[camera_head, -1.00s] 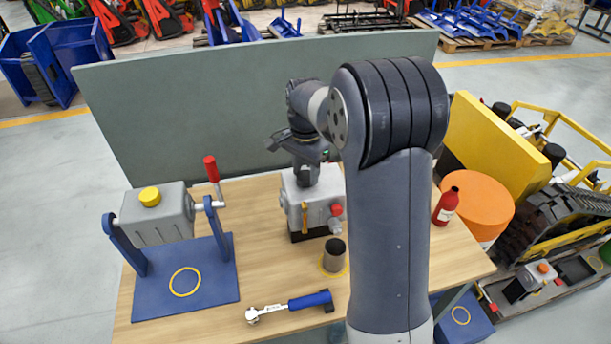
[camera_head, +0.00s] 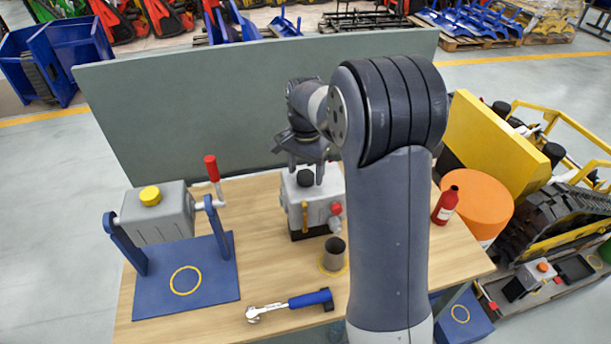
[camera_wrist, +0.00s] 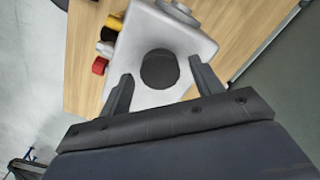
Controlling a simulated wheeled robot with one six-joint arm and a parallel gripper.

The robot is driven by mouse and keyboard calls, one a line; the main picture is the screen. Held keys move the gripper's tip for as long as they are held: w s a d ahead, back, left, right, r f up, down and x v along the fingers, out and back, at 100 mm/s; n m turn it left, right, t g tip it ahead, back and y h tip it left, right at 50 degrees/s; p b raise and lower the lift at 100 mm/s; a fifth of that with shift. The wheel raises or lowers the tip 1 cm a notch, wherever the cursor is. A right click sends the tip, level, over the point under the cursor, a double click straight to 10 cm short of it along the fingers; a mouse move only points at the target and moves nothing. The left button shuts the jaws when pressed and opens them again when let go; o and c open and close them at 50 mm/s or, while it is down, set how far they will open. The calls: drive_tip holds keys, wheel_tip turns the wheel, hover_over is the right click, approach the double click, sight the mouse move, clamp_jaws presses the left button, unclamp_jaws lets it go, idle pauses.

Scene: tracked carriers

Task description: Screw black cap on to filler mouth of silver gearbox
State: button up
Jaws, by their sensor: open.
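The silver gearbox (camera_head: 317,207) stands on the table in front of the grey panel, and it also shows in the wrist view (camera_wrist: 172,32). The black cap (camera_head: 306,178) sits upright on top of the gearbox. In the wrist view the cap (camera_wrist: 160,69) hides the filler mouth beneath it; how tightly it is seated cannot be told. My gripper (camera_head: 306,178) is above the gearbox, pointing down. Its two fingers (camera_wrist: 160,88) are spread, one on either side of the cap, with gaps between them and it.
A grey box with a yellow cap (camera_head: 157,215) and red-handled crank stands on a blue stand at left. A blue-handled wrench (camera_head: 310,299), a dark cup (camera_head: 334,255) and a red bottle (camera_head: 446,206) are on the table. The grey panel (camera_head: 230,110) rises behind.

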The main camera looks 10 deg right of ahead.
drive_tip(key=n, duration=1)
drive_tip(key=shift+n, duration=0.3)
drive_tip(key=n, duration=1.6)
drive_tip(key=shift+n, duration=0.4)
drive_tip(key=shift+c, duration=0.3)
